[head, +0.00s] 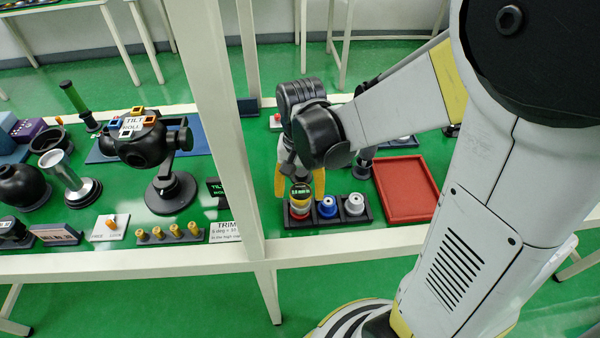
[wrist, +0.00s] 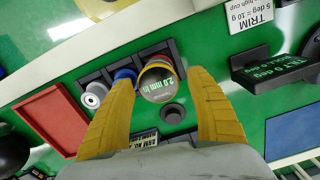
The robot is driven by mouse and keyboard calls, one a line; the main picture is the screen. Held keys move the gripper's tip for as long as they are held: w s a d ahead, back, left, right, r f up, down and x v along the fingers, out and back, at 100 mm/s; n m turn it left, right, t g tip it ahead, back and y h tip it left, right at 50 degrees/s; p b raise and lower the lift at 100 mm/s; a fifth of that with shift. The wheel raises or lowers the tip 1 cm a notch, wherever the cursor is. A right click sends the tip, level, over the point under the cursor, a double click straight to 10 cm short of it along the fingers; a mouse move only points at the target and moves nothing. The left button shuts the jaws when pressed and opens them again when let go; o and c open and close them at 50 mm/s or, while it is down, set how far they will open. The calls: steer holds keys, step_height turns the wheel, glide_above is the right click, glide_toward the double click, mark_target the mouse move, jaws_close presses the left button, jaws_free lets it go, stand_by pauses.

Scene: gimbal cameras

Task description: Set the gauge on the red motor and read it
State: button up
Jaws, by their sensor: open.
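The red motor (head: 299,212) stands in the left slot of a black three-slot rack (head: 335,219), beside a blue-and-white motor (head: 327,208) and a white one (head: 354,204). The round gauge (head: 301,190) sits over the red motor and hides most of it. In the head view my gripper (head: 299,186) is just above the rack.
An empty red tray (head: 405,188) lies right of the rack. A dark round base (wrist: 172,113) is beside the gauge in the wrist view. A white post (head: 215,110) stands left of my gripper. A black gimbal (head: 150,150) and small parts occupy the left bench.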

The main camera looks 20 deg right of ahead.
mark_target(300, 190)
step_height(300, 190, up, 10)
steer(key=shift+w+d+f, duration=0.1)
steer(key=shift+w+f, duration=0.05)
steer(key=shift+f, duration=0.1)
stand_by(0.4)
steer(key=s+r+n+t, duration=0.3)
steer(key=s+n+t, duration=0.2)
steer(key=t, duration=0.2)
steer(key=shift+s+r+n+t, duration=0.25)
steer(key=shift+s+n+t, duration=0.05)
steer(key=shift+s+n, duration=0.1)
